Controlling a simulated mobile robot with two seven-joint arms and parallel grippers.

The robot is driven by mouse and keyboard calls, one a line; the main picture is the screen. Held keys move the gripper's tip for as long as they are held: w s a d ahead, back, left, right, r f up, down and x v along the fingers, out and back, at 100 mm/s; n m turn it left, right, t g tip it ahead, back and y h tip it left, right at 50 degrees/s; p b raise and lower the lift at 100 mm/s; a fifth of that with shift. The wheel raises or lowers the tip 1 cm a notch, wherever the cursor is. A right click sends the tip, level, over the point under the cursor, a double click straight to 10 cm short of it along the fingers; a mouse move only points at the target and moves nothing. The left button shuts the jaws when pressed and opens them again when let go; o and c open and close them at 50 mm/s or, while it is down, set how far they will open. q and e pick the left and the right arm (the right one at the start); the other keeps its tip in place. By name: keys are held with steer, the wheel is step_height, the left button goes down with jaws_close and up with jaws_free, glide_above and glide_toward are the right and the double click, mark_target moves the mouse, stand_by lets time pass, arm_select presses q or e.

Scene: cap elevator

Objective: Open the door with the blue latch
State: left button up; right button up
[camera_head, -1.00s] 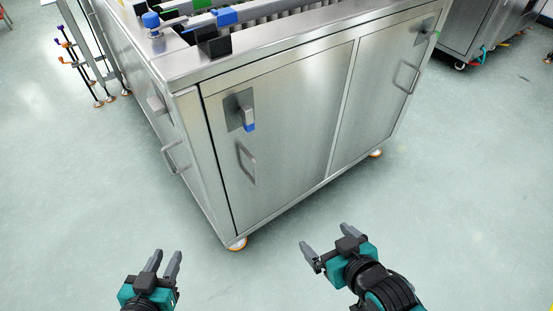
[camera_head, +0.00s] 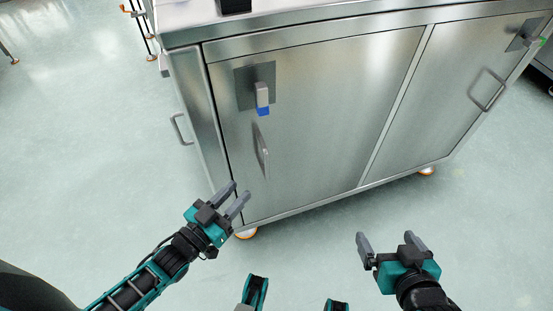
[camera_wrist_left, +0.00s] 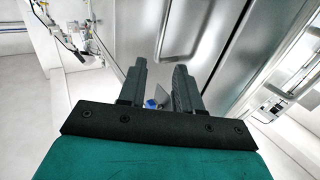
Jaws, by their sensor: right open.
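The door (camera_head: 330,110) with the blue latch is the left front door of a steel cabinet, and it looks shut. The latch (camera_head: 262,97) has a grey lever with a blue tip, hanging down from a dark plate. The door's bar handle (camera_head: 261,150) is below it. My left gripper (camera_head: 239,191) is open and empty, in front of the door's lower left part, below the handle. In the left wrist view, a blue bit (camera_wrist_left: 150,104) shows between its fingers (camera_wrist_left: 160,72). My right gripper (camera_head: 385,240) is open and empty, low and to the right.
A second door (camera_head: 455,85) with its own handle (camera_head: 489,90) and a green-tipped latch (camera_head: 532,38) is on the right. A side handle (camera_head: 181,128) sticks out at the cabinet's left. The floor in front is clear.

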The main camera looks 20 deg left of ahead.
arm_select(q)
steer(key=b, duration=0.2)
glide_above(267, 177)
steer(key=shift+w, duration=0.35)
steer(key=shift+c, duration=0.3)
jaws_close()
